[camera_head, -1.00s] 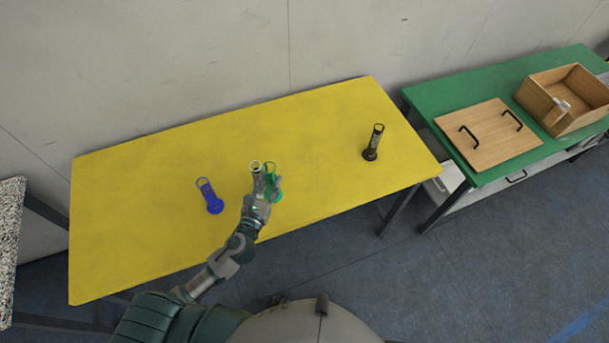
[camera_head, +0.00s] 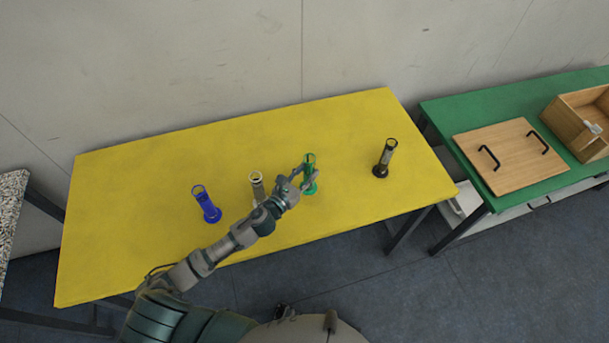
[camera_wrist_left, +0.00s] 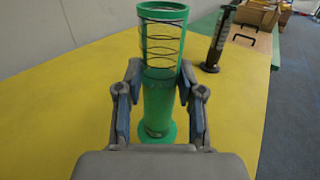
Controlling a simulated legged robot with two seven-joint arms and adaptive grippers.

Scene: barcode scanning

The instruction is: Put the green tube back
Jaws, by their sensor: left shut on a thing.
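The green tube (camera_head: 309,161) is upright at the middle right of the yellow table. My left gripper (camera_head: 303,174) reaches it from the left and is shut on it. In the left wrist view the tube (camera_wrist_left: 158,105) stands between the two fingers (camera_wrist_left: 160,78), its open ringed top above them and its round base below. I cannot tell whether the base touches the table. My right gripper is not in view.
On the yellow table (camera_head: 160,170) stand a blue tube (camera_head: 207,206), a white tube (camera_head: 257,184) partly behind my left arm, and a black tube (camera_head: 384,160). A green table (camera_head: 450,112) at the right holds a wooden lid (camera_head: 512,155) and box (camera_head: 572,128).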

